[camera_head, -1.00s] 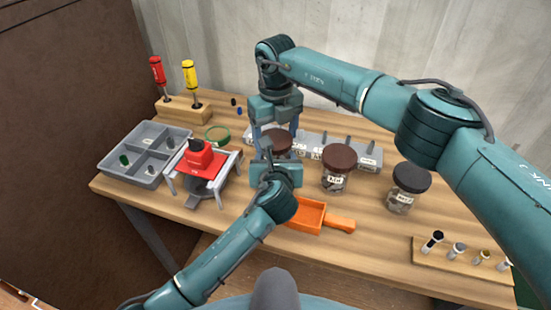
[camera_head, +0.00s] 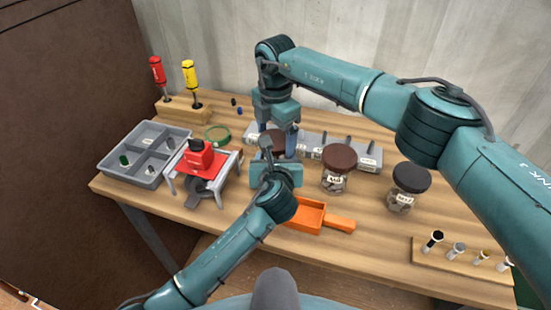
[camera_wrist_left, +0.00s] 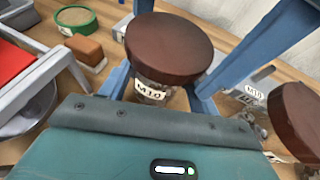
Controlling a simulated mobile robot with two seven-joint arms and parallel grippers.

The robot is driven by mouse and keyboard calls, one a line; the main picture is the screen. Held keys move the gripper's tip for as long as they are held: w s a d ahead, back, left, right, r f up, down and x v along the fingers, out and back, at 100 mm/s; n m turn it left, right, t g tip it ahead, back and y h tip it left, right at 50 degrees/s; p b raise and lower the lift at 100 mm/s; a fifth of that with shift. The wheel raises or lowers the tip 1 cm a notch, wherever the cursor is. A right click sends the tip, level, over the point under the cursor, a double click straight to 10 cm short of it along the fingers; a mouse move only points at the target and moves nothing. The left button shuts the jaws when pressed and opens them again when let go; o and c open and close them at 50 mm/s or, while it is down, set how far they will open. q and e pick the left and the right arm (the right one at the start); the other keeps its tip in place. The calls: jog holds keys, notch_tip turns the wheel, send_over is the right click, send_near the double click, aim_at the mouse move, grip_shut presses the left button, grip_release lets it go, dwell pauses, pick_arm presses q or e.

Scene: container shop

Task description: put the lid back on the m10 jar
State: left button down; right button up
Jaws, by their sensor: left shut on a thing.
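The M10 jar (camera_wrist_left: 150,90) stands on the bench with its label facing my left wrist camera. Its brown lid (camera_wrist_left: 170,48) sits at the jar mouth; whether it is fully seated cannot be told. My left gripper (camera_head: 274,164) is shut on the jar body from the front, with a blue finger on each side. My right gripper (camera_head: 274,142) reaches down from above, its fingers at opposite sides of the lid (camera_head: 272,138). In the left wrist view one right finger is behind the lid and one is at its right; contact is unclear.
A second brown-lidded jar (camera_head: 338,170) and a black-lidded jar (camera_head: 408,188) stand to the right. An orange scoop (camera_head: 308,215) lies in front. A red device on a grey stand (camera_head: 200,160) and a grey divided tray (camera_head: 115,165) are left. A grey labelled rack (camera_head: 370,158) runs behind.

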jog(key=shift+o, duration=1.2)
jog(key=shift+r, duration=0.1)
notch_tip(320, 180, up, 12)
pick_arm(q)
jog(key=shift+c, duration=1.4)
grip_release()
jog(key=shift+s, duration=0.15)
jog(key=v, duration=1.3)
